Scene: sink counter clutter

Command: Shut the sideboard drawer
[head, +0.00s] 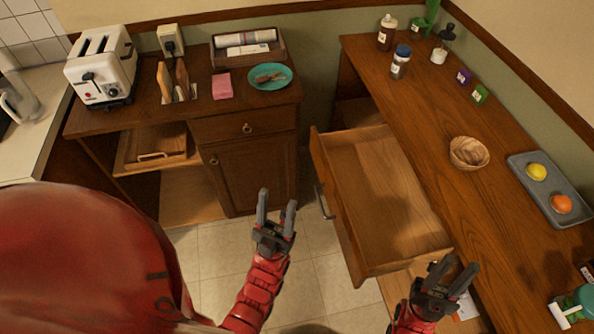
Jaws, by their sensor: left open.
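The sideboard drawer (385,200) is pulled out to the left from the long wooden sideboard (425,110). Its inside looks empty. Its front panel (335,205) faces left and carries a metal bar handle (323,202). My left gripper (277,201) is open and empty, left of the drawer front and apart from the handle in the picture. My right gripper (458,266) has its fingers apart with nothing seen between them. It shows at the drawer's near right corner, in front of the sideboard edge; I cannot tell whether it touches.
On the sideboard stand bottles (400,62), a wooden bowl (469,153) and a grey tray (551,190) with a lemon and an orange. A second cabinet (245,165) at the back left bears a toaster (101,68) and a teal plate (270,76). Tiled floor (310,260) lies clear left of the drawer.

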